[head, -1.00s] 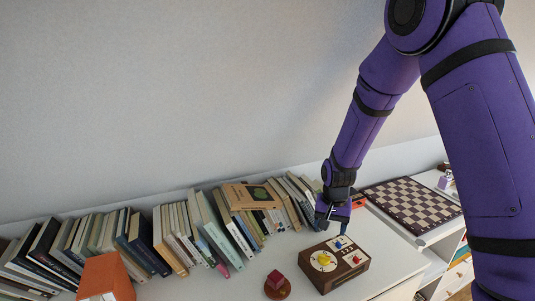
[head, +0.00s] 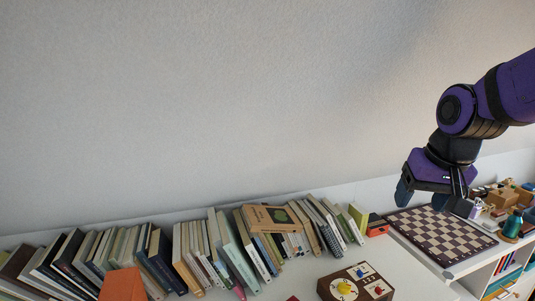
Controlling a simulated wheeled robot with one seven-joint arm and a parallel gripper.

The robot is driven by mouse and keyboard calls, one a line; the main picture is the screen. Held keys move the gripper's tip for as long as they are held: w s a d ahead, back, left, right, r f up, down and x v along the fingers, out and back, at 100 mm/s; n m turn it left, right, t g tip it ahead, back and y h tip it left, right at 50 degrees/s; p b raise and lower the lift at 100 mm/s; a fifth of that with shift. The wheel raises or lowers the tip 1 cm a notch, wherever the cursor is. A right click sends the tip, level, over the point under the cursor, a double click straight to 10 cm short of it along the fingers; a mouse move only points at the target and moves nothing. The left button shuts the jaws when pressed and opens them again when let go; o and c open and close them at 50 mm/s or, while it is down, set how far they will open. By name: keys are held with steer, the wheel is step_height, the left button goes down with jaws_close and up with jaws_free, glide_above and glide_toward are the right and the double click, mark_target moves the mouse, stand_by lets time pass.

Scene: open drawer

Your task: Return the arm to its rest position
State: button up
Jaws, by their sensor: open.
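My gripper (head: 428,204) is at the right of the head view, on my purple and black arm. Its dark fingers are spread apart and point down. I see nothing between them. In the picture it overlaps the upper part of the chessboard; I cannot tell its exact height above the board.
A chessboard (head: 450,238) lies on the white surface at the right. A brown box with dials (head: 357,281) sits at the bottom edge. A row of books (head: 160,258) leans along the wall. Small objects, among them a teal bottle (head: 513,223), stand at the far right.

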steer(key=s+d+r+t, duration=0.1)
steer(key=s+r, duration=0.1)
steer(key=s, duration=0.5)
steer(key=s+d+r+n, duration=0.1)
steer(key=s+r, duration=0.2)
steer(key=s, duration=0.3)
steer(key=shift+s+r+n+t+h, duration=0.15)
steer(key=shift+s+n+t+h, duration=0.15)
steer(key=shift+s+t, duration=0.1)
